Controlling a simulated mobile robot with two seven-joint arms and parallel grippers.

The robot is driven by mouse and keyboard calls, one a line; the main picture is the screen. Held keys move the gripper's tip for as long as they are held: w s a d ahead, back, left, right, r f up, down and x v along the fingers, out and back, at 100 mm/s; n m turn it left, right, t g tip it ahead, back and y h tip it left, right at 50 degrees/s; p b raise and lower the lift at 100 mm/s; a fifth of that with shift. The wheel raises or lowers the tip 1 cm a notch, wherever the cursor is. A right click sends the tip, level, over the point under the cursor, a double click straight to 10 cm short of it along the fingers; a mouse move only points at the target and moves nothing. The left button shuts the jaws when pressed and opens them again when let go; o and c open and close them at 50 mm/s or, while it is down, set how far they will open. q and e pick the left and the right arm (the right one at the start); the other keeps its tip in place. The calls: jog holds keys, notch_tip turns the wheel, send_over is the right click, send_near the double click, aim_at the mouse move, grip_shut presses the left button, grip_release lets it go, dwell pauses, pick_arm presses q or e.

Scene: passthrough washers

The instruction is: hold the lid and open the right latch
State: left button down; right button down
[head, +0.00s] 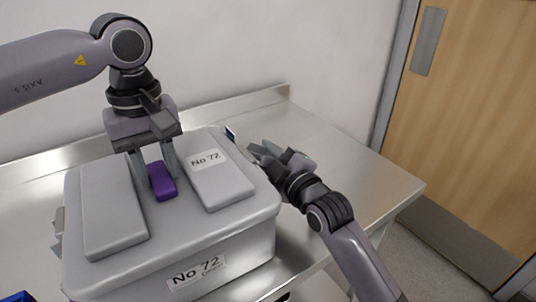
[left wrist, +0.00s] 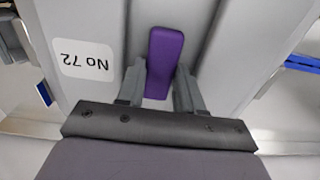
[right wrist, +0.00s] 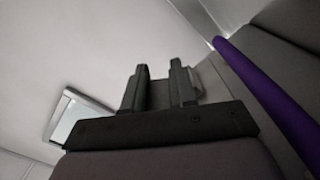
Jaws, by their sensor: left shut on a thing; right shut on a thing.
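The grey box's lid (head: 245,212) carries a purple handle (head: 162,182), which also shows in the left wrist view (left wrist: 166,52). My left gripper (head: 152,165) comes down from above, its fingers (left wrist: 160,88) on both sides of the handle and shut on it. My right gripper (head: 262,152) is at the box's right side, low beside the lid edge. In the right wrist view its fingers (right wrist: 165,88) are shut on a small grey piece (right wrist: 160,95), which looks like the right latch. The fingers hide most of it.
The box stands on a steel table (head: 335,170) with bare room to its right. A left latch (head: 58,225) shows at the box's left side. A long purple strip (right wrist: 270,95) crosses the right wrist view. A wooden door (head: 480,120) is at the right.

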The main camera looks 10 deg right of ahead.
pick_arm(q)
jog(key=shift+r, duration=0.1)
pick_arm(e)
jog(key=shift+r, duration=0.1)
jog(key=shift+w+d+r+n, duration=0.1)
jog(key=shift+r+n, duration=0.6)
jog(key=shift+n, duration=0.55)
jog(key=shift+s+d+r+n, duration=0.15)
jog(key=shift+r+n, duration=0.55)
jog(key=shift+n, duration=0.6)
jog(key=shift+w+d+r+n, duration=0.15)
jog(key=shift+r+n, duration=0.55)
jog(key=shift+n, duration=0.55)
jog(key=c, duration=0.9)
grip_release()
jog(key=shift+c, duration=0.2)
jog(key=v, duration=1.2)
